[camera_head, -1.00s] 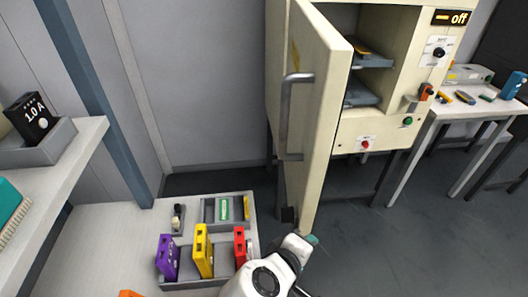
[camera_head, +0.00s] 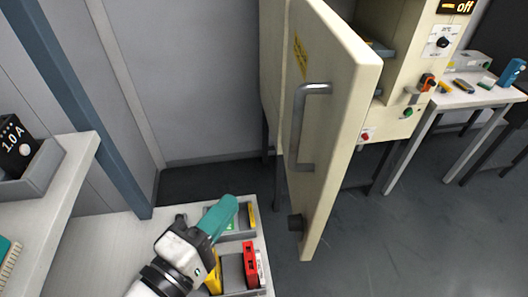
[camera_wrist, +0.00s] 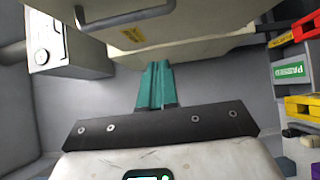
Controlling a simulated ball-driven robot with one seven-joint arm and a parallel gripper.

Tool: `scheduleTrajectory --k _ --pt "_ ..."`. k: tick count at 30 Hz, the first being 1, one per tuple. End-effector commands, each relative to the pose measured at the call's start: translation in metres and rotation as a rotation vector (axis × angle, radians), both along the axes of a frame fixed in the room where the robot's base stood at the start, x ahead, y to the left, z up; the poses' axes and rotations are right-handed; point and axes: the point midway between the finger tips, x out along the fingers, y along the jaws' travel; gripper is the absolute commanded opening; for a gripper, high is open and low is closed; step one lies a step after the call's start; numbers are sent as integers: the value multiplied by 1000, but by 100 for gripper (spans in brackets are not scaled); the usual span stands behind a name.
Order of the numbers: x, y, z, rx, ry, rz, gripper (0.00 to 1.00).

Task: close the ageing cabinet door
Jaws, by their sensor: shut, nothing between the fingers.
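The cream ageing cabinet door (camera_head: 338,105) stands open in the head view, swung out toward me, with its silver bar handle (camera_head: 299,125) on the face turned left. The open cabinet (camera_head: 408,65) shows behind it on the right. My gripper (camera_head: 226,212), with teal fingers, is shut and empty, left of the door and above the white bench, apart from the handle. In the wrist view the shut fingers (camera_wrist: 156,72) point toward a cream panel; the handle (camera_wrist: 125,18) shows at the top, not touched.
A grey tray with red (camera_head: 250,264) and yellow (camera_head: 213,275) cells lies under my gripper on the bench (camera_head: 100,240). A blue post (camera_head: 80,110) stands at left. A side table (camera_head: 470,97) with tools is at right. Floor right of the door is clear.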

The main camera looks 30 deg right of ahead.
Motion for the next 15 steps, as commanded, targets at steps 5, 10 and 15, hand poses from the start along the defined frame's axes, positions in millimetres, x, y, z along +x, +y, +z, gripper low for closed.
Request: scheduleTrajectory --k 5,10,15 --pt "4 -4 5 -14 -9 0 0" --pt "18 -28 6 -14 -8 -2 0" --pt "36 -58 6 -13 -8 -3 0"
